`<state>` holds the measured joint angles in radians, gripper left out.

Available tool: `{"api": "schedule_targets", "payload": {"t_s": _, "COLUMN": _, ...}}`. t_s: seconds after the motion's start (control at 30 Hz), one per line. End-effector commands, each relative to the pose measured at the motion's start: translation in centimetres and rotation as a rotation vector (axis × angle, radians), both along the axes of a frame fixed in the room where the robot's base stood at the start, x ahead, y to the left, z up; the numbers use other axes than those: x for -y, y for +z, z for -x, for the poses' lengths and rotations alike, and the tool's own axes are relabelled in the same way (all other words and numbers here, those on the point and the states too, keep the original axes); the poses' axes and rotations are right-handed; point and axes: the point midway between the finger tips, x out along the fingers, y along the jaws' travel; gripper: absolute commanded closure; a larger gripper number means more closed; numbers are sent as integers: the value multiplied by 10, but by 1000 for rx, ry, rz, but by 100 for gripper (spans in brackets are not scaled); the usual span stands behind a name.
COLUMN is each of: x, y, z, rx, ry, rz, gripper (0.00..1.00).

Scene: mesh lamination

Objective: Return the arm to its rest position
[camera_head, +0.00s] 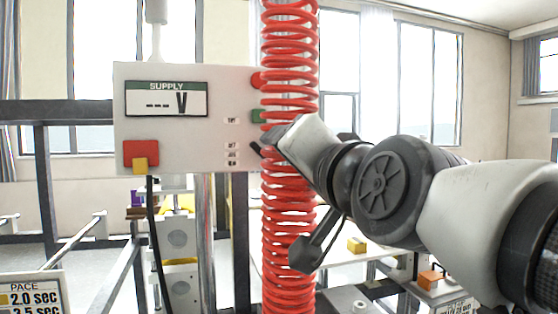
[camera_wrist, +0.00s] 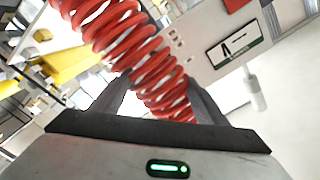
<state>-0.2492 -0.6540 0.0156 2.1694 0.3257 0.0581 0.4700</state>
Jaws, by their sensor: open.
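My arm (camera_head: 390,190) reaches in from the right in the head view, bent and raised in front of a white supply panel (camera_head: 190,150). My gripper (camera_head: 268,147) is at the panel's right side, overlapping the red coiled hose (camera_head: 290,215). In the wrist view my gripper (camera_wrist: 160,80) is open. The red coil (camera_wrist: 120,40) runs diagonally across the space between its dark fingers. I cannot tell whether the fingers touch the coil or only stand behind or beside it. No held object shows.
The panel has a "SUPPLY" display (camera_head: 167,100), a red square (camera_head: 141,152) and small buttons. A dark frame post (camera_head: 45,200) stands at left. A white table with yellow (camera_head: 357,245) and orange (camera_head: 430,279) blocks lies behind. A pace sign (camera_head: 32,297) is at lower left.

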Motion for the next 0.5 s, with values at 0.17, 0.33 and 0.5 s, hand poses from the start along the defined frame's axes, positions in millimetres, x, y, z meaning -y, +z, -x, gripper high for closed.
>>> {"api": "schedule_targets", "payload": {"t_s": 0.17, "x": 1, "y": -1, "z": 5, "rx": -1, "ry": 0, "rz": 0, "gripper": 33}}
{"api": "schedule_targets", "payload": {"t_s": 0.33, "x": 1, "y": -1, "z": 5, "rx": -1, "ry": 0, "rz": 0, "gripper": 33}}
{"api": "schedule_targets", "payload": {"t_s": 0.5, "x": 4, "y": -18, "z": 5, "rx": -37, "ry": -2, "rz": 47, "gripper": 33}}
